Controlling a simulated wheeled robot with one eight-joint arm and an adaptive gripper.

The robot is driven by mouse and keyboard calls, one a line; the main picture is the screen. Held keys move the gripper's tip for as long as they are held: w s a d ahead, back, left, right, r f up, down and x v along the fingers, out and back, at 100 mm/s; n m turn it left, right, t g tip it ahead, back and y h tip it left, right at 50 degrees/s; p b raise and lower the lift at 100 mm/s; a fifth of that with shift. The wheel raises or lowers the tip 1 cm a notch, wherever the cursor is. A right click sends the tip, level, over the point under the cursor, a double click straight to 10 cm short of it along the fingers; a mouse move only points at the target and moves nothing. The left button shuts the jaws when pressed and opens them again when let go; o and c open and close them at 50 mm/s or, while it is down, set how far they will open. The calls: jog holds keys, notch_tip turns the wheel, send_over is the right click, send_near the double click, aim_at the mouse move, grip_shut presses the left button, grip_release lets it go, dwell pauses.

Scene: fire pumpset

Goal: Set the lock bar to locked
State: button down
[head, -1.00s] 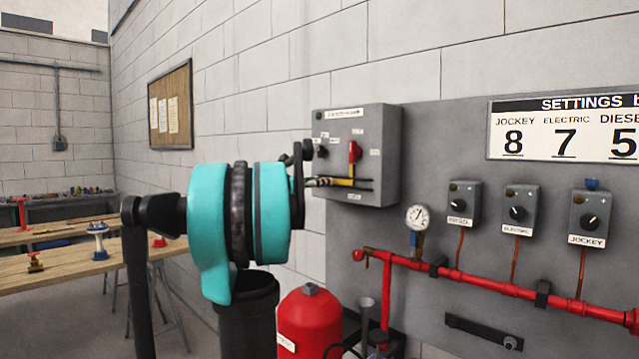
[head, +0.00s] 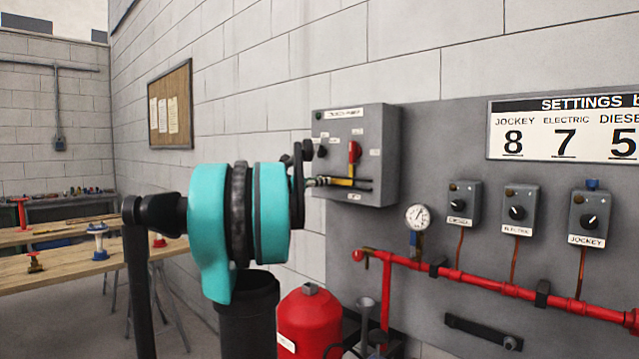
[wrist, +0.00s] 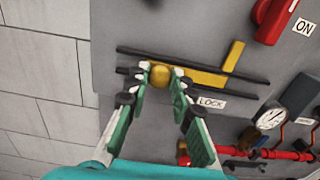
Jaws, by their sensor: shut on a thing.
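The lock bar (wrist: 203,78) is a yellow bar lying between two dark rails on the grey control box, with an upright yellow tab at its right end and a round yellow knob (wrist: 160,76) at its left. It also shows in the head view (head: 341,182), small. A LOCK label (wrist: 211,103) sits below the lower rail, right of the knob. My gripper (wrist: 160,71) is shut on the knob, one finger on each side. In the head view my teal wrist hides most of the gripper, and the fingertips are too small to read clearly.
A red switch handle (wrist: 272,18) stands above and right of the bar, beside an ON label. A gauge (head: 418,217), red pipe (head: 480,284) and several dial boxes are to the right. A red cylinder (head: 310,322) stands below my wrist.

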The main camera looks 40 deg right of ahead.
aim_at(339, 181)
jog(key=s, duration=0.4)
jog(key=shift+s+d, duration=0.15)
jog(key=shift+d, duration=0.05)
jog(key=c, duration=1.3)
grip_release()
jog(key=shift+a, duration=0.15)
jog(key=a, duration=1.2)
jog(key=shift+s, duration=0.45)
jog(key=shift+f, duration=0.1)
